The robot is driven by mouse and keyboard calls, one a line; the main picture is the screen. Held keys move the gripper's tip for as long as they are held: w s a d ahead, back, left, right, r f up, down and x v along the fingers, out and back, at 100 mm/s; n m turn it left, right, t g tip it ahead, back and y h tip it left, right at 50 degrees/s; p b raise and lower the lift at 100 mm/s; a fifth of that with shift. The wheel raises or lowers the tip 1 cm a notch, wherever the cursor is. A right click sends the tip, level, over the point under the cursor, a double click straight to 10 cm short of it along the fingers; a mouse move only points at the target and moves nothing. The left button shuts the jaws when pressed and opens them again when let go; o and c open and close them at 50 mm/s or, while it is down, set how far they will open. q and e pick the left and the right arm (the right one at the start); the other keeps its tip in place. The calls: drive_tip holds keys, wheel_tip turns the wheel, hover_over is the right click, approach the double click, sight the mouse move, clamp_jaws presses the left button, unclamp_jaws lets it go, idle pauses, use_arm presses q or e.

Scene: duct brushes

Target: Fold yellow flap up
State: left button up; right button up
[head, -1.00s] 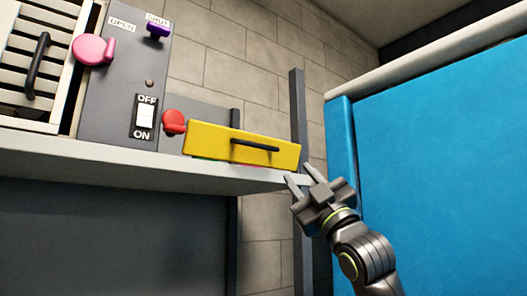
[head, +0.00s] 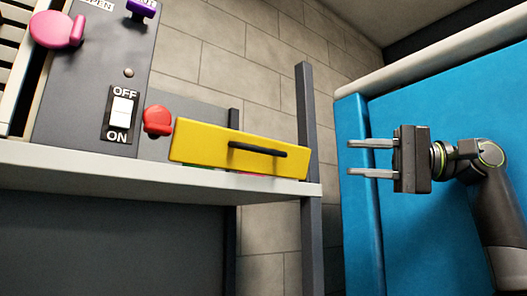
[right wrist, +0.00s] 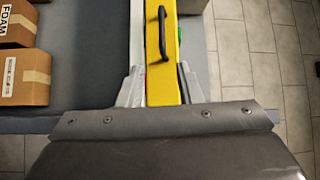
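The yellow flap (head: 205,145) is a long bar-like panel with a black handle (head: 257,149), at the front right end of the pale shelf. It hangs upright along the shelf edge. My right gripper (head: 349,159) is open and empty to the right of the flap, its fingers pointing left toward it, with a gap between. In the right wrist view the flap (right wrist: 163,86) runs away from me, lined up between the two open fingers (right wrist: 161,87). My left gripper is in neither view.
Beside the flap are a red knob (head: 157,120) and a grey panel with an OFF/ON switch (head: 121,112), a pink knob (head: 58,30) and a purple knob (head: 141,8). A dark post (head: 307,130) stands at right, before a blue panel (head: 450,100). Cardboard boxes (right wrist: 25,77) show in the wrist view.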

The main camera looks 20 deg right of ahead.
drive_tip(key=p, duration=0.6)
approach(269, 151)
drive_tip(key=shift+g, duration=0.3)
drive_tip(key=x, duration=0.9)
drive_tip(key=shift+w+a+r, duration=0.15)
drive_tip(key=shift+w+r, duration=0.05)
drive_tip(key=shift+w+a, duration=0.35)
drive_tip(key=shift+a, duration=0.25)
drive_tip(key=shift+c, duration=0.4)
clamp_jaws()
